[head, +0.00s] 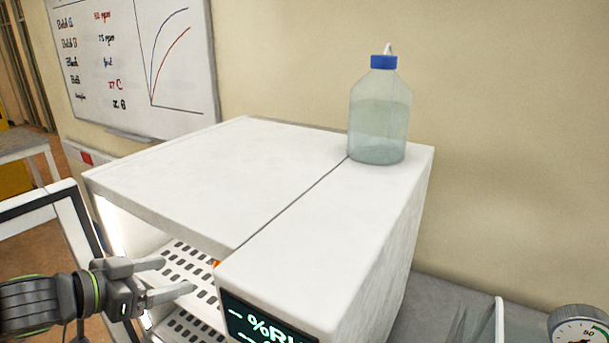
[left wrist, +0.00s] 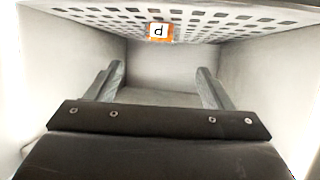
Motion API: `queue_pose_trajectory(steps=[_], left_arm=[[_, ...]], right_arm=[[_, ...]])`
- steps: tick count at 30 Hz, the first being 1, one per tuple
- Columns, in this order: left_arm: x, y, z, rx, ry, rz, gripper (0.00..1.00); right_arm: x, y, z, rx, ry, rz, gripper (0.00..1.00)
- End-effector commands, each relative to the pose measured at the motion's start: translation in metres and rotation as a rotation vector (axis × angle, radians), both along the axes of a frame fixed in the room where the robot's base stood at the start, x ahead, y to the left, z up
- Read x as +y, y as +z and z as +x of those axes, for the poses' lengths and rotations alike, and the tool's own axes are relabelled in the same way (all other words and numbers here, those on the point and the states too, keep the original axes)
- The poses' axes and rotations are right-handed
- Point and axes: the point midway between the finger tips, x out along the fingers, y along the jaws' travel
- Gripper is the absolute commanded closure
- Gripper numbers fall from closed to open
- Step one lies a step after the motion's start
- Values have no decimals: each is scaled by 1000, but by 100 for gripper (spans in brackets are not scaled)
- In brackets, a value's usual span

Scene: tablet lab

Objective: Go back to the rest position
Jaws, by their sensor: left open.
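My left gripper (head: 172,277) is at the lower left in the head view, at the open front of a white cabinet (head: 200,170). Its two fingers are apart with nothing between them. In the left wrist view the fingers (left wrist: 158,85) also stand apart and empty, pointing into the white interior. A perforated shelf (head: 182,262) lies beside the fingers in the head view. An orange tag with a black letter (left wrist: 159,32) is on the shelf in the left wrist view. My right gripper is not in view.
A bottle with a blue cap (head: 378,125) stands on the cabinet top. The open door (head: 72,220) is at the left, close to my left arm. A display (head: 265,322) is on the cabinet front. A gauge (head: 580,326) is at the lower right. A whiteboard (head: 190,60) hangs behind.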

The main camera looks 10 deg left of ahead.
Motion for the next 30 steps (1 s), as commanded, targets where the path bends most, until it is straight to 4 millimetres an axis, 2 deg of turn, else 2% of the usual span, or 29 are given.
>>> queue_pose_trajectory(steps=[5, 14, 23, 30], left_arm=[[6, -18, -4, 3, 44, 12, 26], [26, -81, -25, 43, 204, 97, 26], [34, -146, -61, 160, 366, 190, 26], [30, -194, -101, 312, 477, 253, 26]], right_arm=[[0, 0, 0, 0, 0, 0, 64], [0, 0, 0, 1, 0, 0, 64], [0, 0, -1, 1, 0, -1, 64], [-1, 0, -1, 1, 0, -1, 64]])
